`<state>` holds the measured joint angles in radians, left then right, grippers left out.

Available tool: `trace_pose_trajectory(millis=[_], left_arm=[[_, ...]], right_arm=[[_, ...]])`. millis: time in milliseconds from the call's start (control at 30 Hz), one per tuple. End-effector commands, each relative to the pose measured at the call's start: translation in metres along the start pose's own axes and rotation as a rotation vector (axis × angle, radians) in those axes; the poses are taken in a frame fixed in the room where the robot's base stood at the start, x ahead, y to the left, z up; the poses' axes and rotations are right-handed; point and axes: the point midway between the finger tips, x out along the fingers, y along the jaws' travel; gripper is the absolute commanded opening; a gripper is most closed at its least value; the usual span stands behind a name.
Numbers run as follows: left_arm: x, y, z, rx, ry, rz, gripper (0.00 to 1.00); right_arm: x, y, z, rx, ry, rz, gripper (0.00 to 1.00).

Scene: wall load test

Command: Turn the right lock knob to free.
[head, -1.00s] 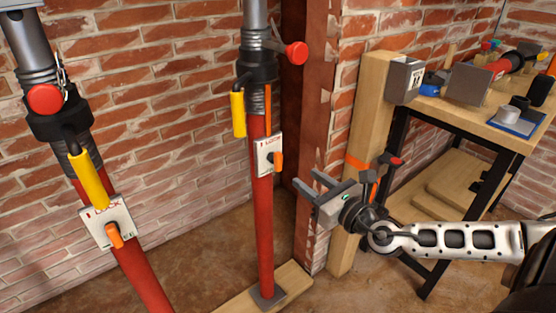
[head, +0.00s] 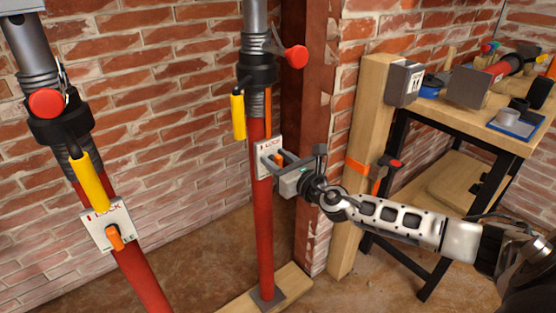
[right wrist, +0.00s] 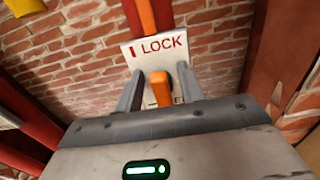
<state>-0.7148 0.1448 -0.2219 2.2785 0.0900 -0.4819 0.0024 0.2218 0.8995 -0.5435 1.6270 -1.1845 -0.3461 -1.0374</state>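The right lock plate (head: 263,150) is white with red LOCK lettering and sits on the right red post (head: 264,225). Its orange knob (right wrist: 187,82) shows between my right gripper's fingers in the right wrist view. My right gripper (head: 275,160) is at the plate with its fingers apart, one on each side of the knob (head: 281,159). Gaps between fingers and knob look small; contact cannot be told. The lettering also shows on the plate in the right wrist view (right wrist: 160,47). The knob's lower part and the plate's lower edge are hidden. My left gripper is not in view.
A left post (head: 148,283) carries a similar lock plate (head: 104,225) with an orange knob. A yellow handle (head: 238,116) and red knob (head: 296,57) are above the right plate. A wooden upright (head: 361,150) and workbench (head: 470,111) stand right.

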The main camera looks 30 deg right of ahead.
Motion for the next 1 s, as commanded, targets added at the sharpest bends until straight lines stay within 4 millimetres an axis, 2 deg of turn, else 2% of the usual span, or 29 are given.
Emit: trace_pose_trajectory(millis=[100, 233, 267, 667, 1000], left_arm=[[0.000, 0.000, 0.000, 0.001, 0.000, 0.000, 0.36], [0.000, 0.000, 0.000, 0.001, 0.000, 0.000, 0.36], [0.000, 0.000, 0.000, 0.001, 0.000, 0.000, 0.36], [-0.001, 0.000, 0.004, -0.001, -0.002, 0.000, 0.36], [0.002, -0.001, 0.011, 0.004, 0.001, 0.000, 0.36]], right_arm=[[0.000, 0.000, 0.000, 0.000, 0.000, 0.000, 0.38], [0.000, 0.000, 0.000, 0.000, 0.000, 0.000, 0.02], [0.000, 0.000, 0.000, 0.000, 0.000, 0.000, 0.00], [-0.001, -0.001, -0.002, 0.059, 0.002, 0.000, 0.00], [-0.001, -0.004, -0.003, 0.312, 0.001, 0.000, 0.00]])
